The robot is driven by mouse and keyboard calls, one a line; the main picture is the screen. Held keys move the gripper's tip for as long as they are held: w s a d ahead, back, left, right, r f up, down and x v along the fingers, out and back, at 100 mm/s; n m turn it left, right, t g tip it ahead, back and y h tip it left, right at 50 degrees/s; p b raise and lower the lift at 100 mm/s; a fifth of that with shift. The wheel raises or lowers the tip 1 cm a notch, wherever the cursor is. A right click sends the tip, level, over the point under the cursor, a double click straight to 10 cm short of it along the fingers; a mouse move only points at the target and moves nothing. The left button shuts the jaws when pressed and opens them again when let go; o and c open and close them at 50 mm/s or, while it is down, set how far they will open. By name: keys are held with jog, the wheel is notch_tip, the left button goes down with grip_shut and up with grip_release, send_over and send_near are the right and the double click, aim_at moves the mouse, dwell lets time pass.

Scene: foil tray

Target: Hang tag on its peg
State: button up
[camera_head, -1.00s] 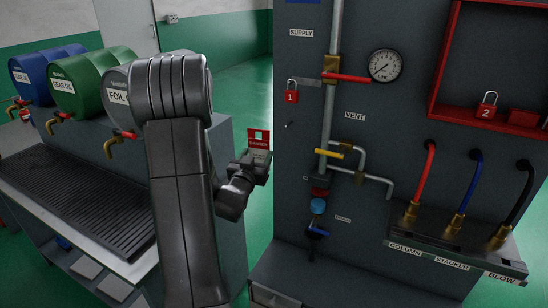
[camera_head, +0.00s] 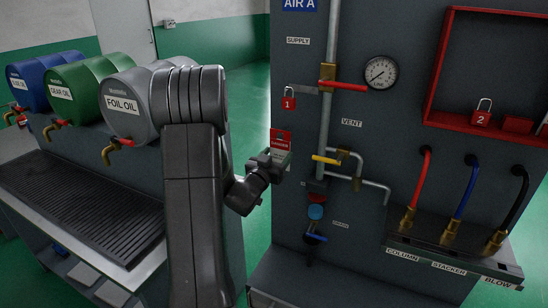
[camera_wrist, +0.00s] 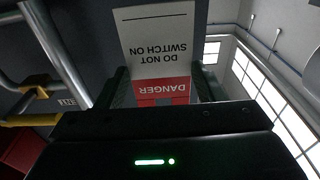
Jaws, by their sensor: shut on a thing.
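The danger tag (camera_head: 281,138) has a red end and a white part. In the wrist view the tag (camera_wrist: 158,40) reads "DANGER" and "DO NOT SWITCH ON" upside down. My gripper (camera_head: 274,157) is shut on its red end, and its fingers show on both sides of the tag in the wrist view (camera_wrist: 164,88). I cannot tell the gap between tag and panel. The peg cannot be made out now.
Red padlock 1 (camera_head: 289,102) hangs just above and right of the tag. A grey pipe (camera_head: 328,120) with a red-handled valve, a yellow lever (camera_head: 326,160) and a gauge (camera_head: 381,72) lie to the right. Oil drums (camera_head: 127,104) stand at left.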

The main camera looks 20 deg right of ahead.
jog(key=shift+p+x, duration=1)
jog(key=shift+x, duration=0.8)
jog(key=shift+w+d+f+b, duration=0.3)
jog(key=shift+d+f+b, duration=0.1)
jog(key=shift+f+b, duration=0.25)
jog(key=shift+w+d+f+b, duration=0.1)
jog(key=shift+w+d+b, duration=0.1)
jog(key=shift+b, duration=0.25)
jog(key=o, duration=1.3)
jog(key=b, duration=0.4)
send_near(280, 156)
jog(key=shift+s+a, duration=0.35)
jog(key=shift+a, duration=0.2)
